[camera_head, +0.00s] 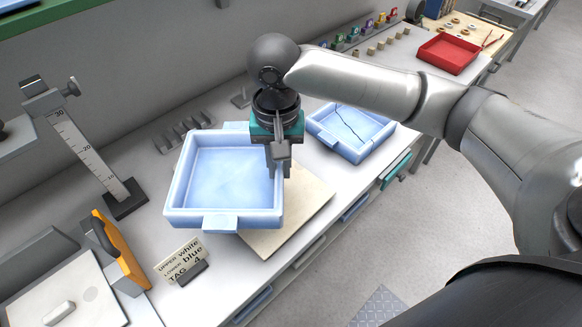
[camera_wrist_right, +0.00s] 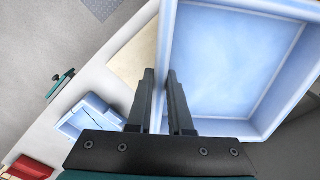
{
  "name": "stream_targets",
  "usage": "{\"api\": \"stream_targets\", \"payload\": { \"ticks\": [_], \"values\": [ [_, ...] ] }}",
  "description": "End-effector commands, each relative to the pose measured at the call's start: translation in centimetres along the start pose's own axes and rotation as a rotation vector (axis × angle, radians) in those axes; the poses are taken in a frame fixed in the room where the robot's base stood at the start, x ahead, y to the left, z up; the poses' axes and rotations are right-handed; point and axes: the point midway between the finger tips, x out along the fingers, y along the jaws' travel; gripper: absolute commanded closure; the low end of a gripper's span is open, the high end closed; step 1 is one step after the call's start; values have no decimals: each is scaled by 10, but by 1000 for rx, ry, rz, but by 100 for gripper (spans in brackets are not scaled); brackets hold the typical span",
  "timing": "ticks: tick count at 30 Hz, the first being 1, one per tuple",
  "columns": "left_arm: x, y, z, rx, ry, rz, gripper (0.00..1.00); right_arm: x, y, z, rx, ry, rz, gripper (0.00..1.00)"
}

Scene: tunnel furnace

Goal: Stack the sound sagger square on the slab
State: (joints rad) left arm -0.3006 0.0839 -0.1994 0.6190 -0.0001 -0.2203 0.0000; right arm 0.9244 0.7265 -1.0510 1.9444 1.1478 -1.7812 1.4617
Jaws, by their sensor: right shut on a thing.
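The sound sagger (camera_head: 230,218) is a pale blue square tray with a tab on its near side and no crack that I can see. My right gripper (camera_head: 279,172) is shut on its right wall; the wrist view shows the fingers (camera_wrist_right: 161,85) on either side of the wall of this sagger (camera_wrist_right: 240,60). The sagger overlaps the left part of the beige slab (camera_head: 308,203) and sticks out past it to the left. I cannot tell whether it touches the slab. A second blue sagger (camera_head: 350,131), with a dark crack line, lies right of the slab. My left gripper is not in view.
A height gauge (camera_head: 92,155) stands left of the sagger. A card (camera_head: 180,259) reading "UPPER white, LOWER blue, TAG 4" stands in front. An orange-framed item (camera_head: 118,252) is at the near left. A red tray (camera_head: 448,53) and several small pieces are farther back.

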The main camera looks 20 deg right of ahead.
Motion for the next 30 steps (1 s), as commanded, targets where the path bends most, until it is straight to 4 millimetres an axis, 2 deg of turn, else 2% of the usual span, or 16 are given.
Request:
{"api": "stream_targets", "payload": {
  "ticks": [1,11,18,24,30],
  "values": [
    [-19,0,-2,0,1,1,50,-8,-3,-2,51,-2,-4,100],
    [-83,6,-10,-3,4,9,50,6,-4,-11,385,-3,-5,100],
    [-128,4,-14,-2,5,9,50,22,9,-5,604,-1,-4,100],
    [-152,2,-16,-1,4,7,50,34,20,3,726,3,-7,100],
    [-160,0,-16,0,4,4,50,41,26,7,777,5,-9,100]
  ]
}}
